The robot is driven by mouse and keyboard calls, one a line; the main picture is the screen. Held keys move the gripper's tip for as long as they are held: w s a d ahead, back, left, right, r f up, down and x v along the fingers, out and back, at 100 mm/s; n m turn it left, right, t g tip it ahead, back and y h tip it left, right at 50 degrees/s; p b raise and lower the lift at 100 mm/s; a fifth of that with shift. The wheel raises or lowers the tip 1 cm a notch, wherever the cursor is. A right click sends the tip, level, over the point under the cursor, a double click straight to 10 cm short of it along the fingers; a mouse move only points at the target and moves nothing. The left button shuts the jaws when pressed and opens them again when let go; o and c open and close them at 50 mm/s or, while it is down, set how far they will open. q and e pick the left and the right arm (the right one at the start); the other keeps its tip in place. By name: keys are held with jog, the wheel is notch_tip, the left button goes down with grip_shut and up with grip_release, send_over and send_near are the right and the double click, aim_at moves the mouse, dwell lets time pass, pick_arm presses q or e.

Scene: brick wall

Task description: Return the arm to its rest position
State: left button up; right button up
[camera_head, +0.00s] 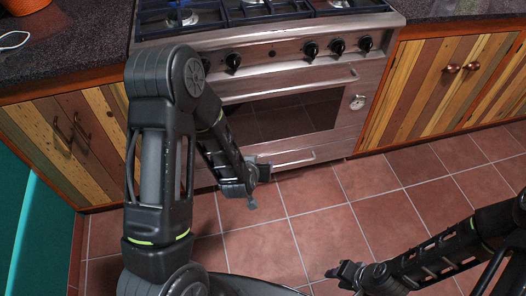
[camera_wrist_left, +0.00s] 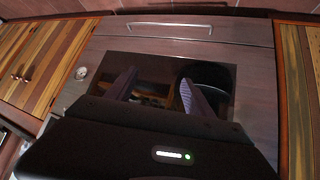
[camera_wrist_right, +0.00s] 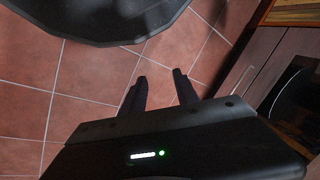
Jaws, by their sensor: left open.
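My left arm (camera_head: 160,170) reaches forward from the bottom of the head view and bends down in front of the stove. Its gripper (camera_head: 257,190) hangs before the oven front, and the left wrist view shows its two fingers (camera_wrist_left: 157,80) apart with nothing between them. My right gripper (camera_head: 338,271) is low at the bottom right of the head view, over the floor. In the right wrist view its fingers (camera_wrist_right: 160,76) stand apart, with bare tiles between them.
The stove (camera_head: 325,142) with its oven door stands ahead, between wooden cabinets (camera_head: 440,85) under dark counters (camera_head: 75,50). An orange pot (camera_head: 25,5) is at top left. The tiled floor (camera_head: 330,215) is clear.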

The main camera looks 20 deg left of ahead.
pick_arm(q)
jog(key=s+d+f+m+g+h+p, duration=0.1)
jog(key=s+d+g+h+p, duration=0.1)
jog(key=s+d, duration=0.7)
jog(key=s+d+f+g+h+p, duration=0.2)
jog(key=s+d+g+p, duration=0.3)
jog(key=s, duration=0.9)
jog(key=d+g+h, duration=0.1)
jog(key=d, duration=0.2)
jog(key=shift+d+f+m+h, duration=0.25)
jog(key=shift+d+m+h, duration=0.05)
jog(key=shift+d+m, duration=0.1)
pick_arm(e)
notch_tip(320, 180, up, 7)
jog(key=s+a, duration=0.1)
jog(key=s, duration=0.1)
jog(key=shift+s+a+r+g, duration=0.2)
jog(key=shift+s+a+g, duration=0.1)
jog(key=shift+a, duration=0.1)
